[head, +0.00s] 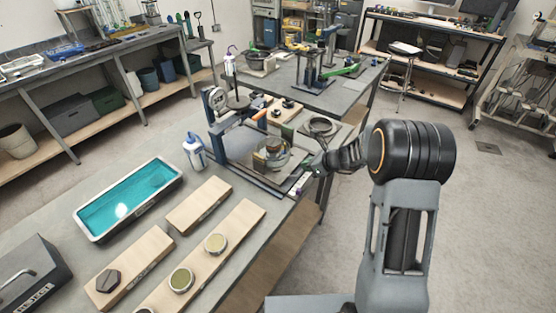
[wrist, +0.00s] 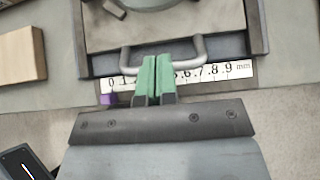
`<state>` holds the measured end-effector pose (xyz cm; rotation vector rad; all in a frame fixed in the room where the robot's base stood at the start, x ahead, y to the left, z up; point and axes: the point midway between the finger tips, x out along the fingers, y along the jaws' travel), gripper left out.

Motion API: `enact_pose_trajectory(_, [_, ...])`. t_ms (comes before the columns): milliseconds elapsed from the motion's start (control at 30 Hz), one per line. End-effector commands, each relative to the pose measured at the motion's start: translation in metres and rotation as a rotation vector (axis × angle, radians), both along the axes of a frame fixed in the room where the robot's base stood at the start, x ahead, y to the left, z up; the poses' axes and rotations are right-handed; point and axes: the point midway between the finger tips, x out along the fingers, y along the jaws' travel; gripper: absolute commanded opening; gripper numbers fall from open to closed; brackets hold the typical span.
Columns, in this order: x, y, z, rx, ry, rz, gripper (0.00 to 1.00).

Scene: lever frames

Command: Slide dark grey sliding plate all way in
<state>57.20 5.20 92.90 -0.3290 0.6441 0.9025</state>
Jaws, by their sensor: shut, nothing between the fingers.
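In the wrist view, a grey-brown plate (wrist: 108,38) lies between dark side rails, with a U-shaped metal handle (wrist: 126,60) at its near edge. A white scale marked in mm (wrist: 232,72) runs along the near edge of the frame. My gripper (wrist: 158,60), with green fingertips, is shut and sits across the handle bar. I cannot tell whether it touches the handle or plate. A purple marker (wrist: 107,99) is at the scale's 0 end. In the head view, my gripper (head: 314,171) is at the fixture's near right corner; its fingertips are hard to make out.
On the bench, a round glass dish (head: 272,154) stands on the fixture. A white-and-blue bottle (head: 195,151), a teal-filled tray (head: 131,198) and wooden boards (head: 198,206) lie to the left. A dark reject box (head: 30,280) is at the lower left. Floor is open on the right.

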Motion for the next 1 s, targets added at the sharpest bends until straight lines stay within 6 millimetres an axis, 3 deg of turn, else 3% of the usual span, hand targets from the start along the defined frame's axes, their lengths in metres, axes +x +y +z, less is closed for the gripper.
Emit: enact_pose_trajectory(1000, [0.026,0.038,-0.001,0.000,0.002,0.002,0.00])
